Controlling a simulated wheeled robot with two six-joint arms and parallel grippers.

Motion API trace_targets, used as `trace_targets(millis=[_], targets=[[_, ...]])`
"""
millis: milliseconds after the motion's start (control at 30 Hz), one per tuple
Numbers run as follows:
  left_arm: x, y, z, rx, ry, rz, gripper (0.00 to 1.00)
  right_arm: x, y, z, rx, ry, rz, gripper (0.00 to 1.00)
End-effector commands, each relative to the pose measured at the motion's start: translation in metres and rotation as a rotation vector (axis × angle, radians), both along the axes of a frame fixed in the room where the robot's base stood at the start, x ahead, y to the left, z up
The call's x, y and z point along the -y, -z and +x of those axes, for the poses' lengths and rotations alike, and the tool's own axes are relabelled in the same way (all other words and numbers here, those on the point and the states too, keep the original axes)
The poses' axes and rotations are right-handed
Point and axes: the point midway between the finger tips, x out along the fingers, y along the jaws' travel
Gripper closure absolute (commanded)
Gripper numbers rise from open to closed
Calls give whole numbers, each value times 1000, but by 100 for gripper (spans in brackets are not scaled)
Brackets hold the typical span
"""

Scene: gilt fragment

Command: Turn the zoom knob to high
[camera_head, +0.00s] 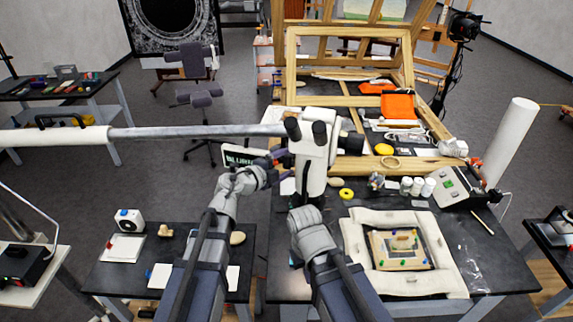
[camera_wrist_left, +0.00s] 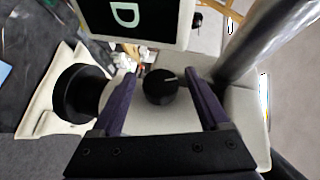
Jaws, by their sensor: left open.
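The microscope (camera_head: 315,150) is white, on a long grey horizontal boom. In the head view my left gripper (camera_head: 272,160) is at the left side of the microscope, where the knob cannot be made out. My right arm's wrist is below the microscope; its fingers do not show.
A small screen (camera_head: 243,157) with partly hidden lettering is beside the microscope; its edge is close above the knob in the left wrist view. A padded frame (camera_head: 354,250) with a gilt fragment (camera_head: 398,250) lies on the dark table. Jars (camera_head: 417,186) stand behind it.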

Motion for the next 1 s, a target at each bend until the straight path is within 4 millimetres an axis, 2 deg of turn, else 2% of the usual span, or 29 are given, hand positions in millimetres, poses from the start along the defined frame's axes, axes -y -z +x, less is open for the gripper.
trace_targets(millis=[267,900,1000], targets=[[0,0,0,0,0,0,24,0,0,0,0,0,0,100],[0,0,0,0,-1,-1,96,0,0,0,0,0,0,100],[0,0,0,0,-1,-1,100,0,0,0,0,0,0,100]])
